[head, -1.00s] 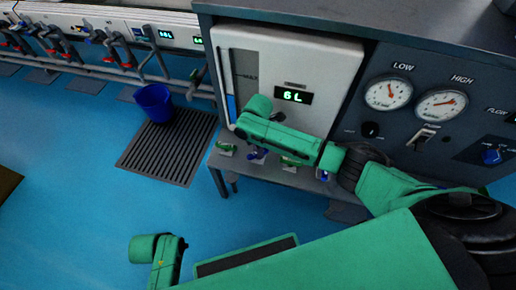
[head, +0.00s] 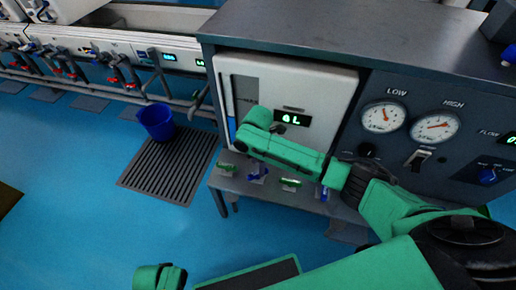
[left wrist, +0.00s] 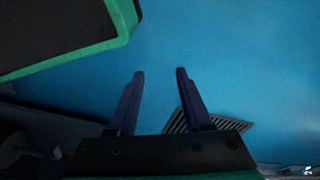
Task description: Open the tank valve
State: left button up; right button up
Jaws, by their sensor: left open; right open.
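The white tank panel (head: 330,85) has a blue level gauge (head: 232,125) and a lit readout (head: 291,119) whose digit is blurred. Below it, small valves with green and blue handles stand in a row: a green one (head: 226,168), a blue one (head: 257,174), another green one (head: 290,183) and another blue one (head: 322,192). My right gripper (head: 278,128) is in front of the panel, above the valves and apart from them; its fingers are small and hard to make out. My left gripper (left wrist: 160,71) is open and empty above the blue floor in the left wrist view.
Right of the tank, a dark console (head: 440,155) carries LOW (head: 384,117) and HIGH (head: 435,128) gauges, a switch and a blue knob (head: 487,175). A blue bucket (head: 157,122) stands by a floor grate (head: 170,165). Open floor (head: 70,190) lies left.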

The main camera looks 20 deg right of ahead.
pick_arm(q)
jog(key=s+f+p, duration=0.1)
jog(key=s+f, duration=0.1)
jog(key=s+a+f+p, duration=0.1)
jog(key=s, duration=0.1)
jog(key=shift+s+a+f, duration=0.1)
jog(key=shift+s+f, duration=0.15)
jog(key=shift+f, duration=0.1)
pick_arm(e)
notch_tip(320, 180, up, 10)
